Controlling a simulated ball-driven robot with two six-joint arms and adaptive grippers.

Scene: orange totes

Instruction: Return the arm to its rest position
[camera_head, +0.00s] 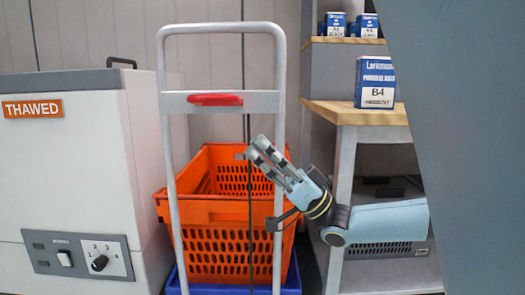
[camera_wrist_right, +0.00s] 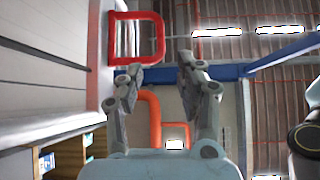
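My right arm reaches in from the right in the head view. Its gripper (camera_head: 268,160) points up and to the left, in front of the orange tote (camera_head: 215,222) and near the right post of a grey cart handle (camera_head: 279,110). In the right wrist view the two fingers of this gripper (camera_wrist_right: 160,74) stand apart with nothing between them. My left gripper is in neither view.
A cabinet marked THAWED (camera_head: 60,165) stands at left. The tote sits on a blue base (camera_head: 232,291). At right, a wood-topped shelf (camera_head: 358,113) bears a blue B4 box (camera_head: 375,83). A large grey surface covers the far right.

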